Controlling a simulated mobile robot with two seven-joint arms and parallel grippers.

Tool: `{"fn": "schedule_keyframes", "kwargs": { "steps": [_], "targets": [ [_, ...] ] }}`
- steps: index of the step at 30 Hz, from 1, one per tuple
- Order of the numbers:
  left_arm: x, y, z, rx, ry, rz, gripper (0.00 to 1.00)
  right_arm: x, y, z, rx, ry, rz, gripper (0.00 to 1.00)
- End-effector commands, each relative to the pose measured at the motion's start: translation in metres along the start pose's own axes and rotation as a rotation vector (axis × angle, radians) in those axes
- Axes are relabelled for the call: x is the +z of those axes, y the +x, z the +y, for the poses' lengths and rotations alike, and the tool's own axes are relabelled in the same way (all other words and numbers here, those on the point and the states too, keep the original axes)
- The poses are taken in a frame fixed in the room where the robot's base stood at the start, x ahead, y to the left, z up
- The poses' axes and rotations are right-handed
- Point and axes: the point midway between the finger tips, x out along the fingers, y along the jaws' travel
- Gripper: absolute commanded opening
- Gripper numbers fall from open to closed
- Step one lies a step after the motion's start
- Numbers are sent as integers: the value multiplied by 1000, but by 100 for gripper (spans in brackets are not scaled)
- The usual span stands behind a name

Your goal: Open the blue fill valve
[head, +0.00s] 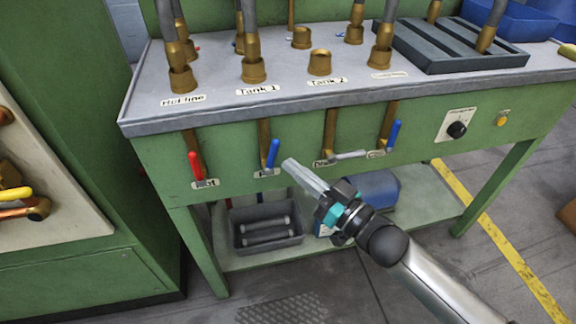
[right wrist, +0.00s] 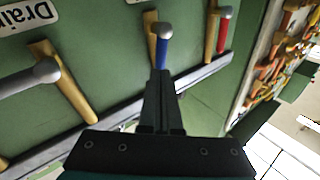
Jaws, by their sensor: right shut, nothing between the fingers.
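The valve with the blue handle (head: 272,154) sits on the green front panel between the red-handled valve and the "Drain" valve. Its handle stands upright, slightly tilted, beside its brass pipe. In the right wrist view the blue handle (right wrist: 162,51) lies straight ahead of the fingertips. My right gripper (head: 290,164) is shut and empty, its fingertips just right of the blue handle in the head view. It also shows in the right wrist view (right wrist: 160,76). The fingers overlap the handle's near end there; I cannot tell whether they touch it. My left gripper is not in view.
A red handle (head: 195,166) is to the left and a grey drain handle (head: 345,156) to the right. Another blue handle (head: 393,134) is farther right. A grey bin (head: 239,247) stands on the lower shelf. The worktop edge (head: 330,102) overhangs the valves.

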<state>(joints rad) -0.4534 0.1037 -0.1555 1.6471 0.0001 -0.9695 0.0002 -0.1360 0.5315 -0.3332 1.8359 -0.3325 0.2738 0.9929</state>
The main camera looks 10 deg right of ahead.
Motion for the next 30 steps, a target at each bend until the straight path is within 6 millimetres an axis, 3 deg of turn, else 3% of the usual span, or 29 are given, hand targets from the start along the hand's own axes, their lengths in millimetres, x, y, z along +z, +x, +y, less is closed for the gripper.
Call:
{"fn": "schedule_keyframes", "kwargs": {
  "steps": [9, 23, 30],
  "targets": [
    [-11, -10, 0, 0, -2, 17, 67, 0, 22, 0, 0, 1, 0, 0],
    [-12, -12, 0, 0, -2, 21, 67, 0, 23, 0, 0, -3, -3, 0],
    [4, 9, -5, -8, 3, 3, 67, -2, 24, -2, 1, -33, -24, 0]
  ]
}}
